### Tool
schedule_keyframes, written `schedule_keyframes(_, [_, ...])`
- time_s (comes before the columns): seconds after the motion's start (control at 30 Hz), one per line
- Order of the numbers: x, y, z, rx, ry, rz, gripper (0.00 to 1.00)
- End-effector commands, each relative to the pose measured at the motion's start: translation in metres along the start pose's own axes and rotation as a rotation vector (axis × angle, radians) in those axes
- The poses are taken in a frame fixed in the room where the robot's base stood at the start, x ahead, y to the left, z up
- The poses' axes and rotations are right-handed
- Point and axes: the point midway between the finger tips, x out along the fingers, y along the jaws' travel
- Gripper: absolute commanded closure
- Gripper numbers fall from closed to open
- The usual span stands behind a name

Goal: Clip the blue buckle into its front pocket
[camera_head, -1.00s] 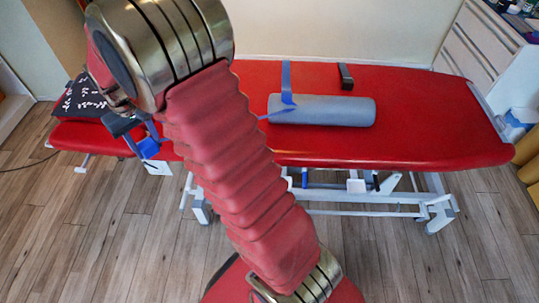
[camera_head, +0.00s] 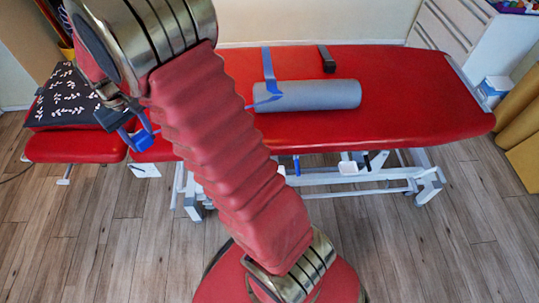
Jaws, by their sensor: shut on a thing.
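My gripper (camera_head: 134,124) is at the left of the view, over the front edge of the red treatment table, partly hidden behind my arm. It is shut on the blue buckle (camera_head: 143,139), a small blue piece at its tips. A blue strap (camera_head: 268,64) runs over the grey roll (camera_head: 318,95) on the table, and a loose blue end lies at the roll's left side. A short blue piece (camera_head: 297,164) hangs under the table's front edge; I cannot tell whether it is the front pocket.
The red table (camera_head: 420,90) spans the view on a white frame (camera_head: 345,180). A black patterned cushion (camera_head: 70,95) lies at its left end. A dark block (camera_head: 326,58) lies behind the roll. White drawers (camera_head: 455,35) stand at the right. The wooden floor in front is clear.

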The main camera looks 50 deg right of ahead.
Motion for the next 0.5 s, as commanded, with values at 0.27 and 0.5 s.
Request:
schedule_keyframes(0.27, [0.04,0.092,0.033,0.173,-0.004,0.0,0.84])
schedule_keyframes(0.5, [0.073,0.163,0.079,0.326,-0.004,0.0,0.84])
